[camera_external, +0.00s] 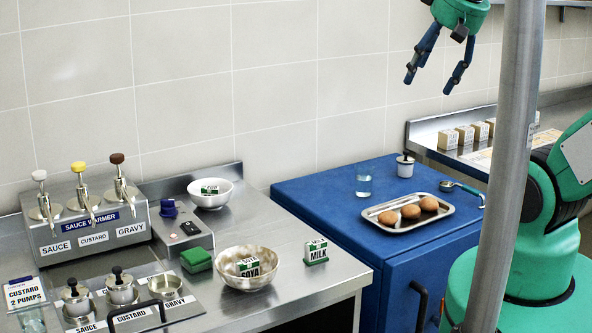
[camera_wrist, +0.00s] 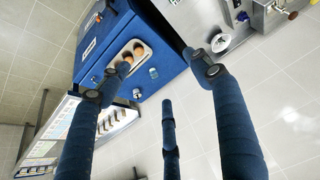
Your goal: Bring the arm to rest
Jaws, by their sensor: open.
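My gripper (camera_external: 430,82) hangs high at the upper right in the external view, above the blue cabinet (camera_external: 330,192) and in front of the tiled wall. Its blue fingers point down and stand apart, with nothing between them. In the wrist view my gripper (camera_wrist: 152,82) also shows its fingers spread and empty, with the blue cabinet well beyond them. The upper part of my arm is cut off by the picture's top edge. A grey pole hides part of my green base.
On the cabinet stand a metal tray (camera_external: 384,224) with brown buns, a glass (camera_external: 363,181), a lidded pot (camera_external: 405,168) and a ladle (camera_external: 462,190). The steel counter (camera_external: 325,280) at left holds bowls, a sauce warmer (camera_external: 95,228) and labels. Free air surrounds my gripper.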

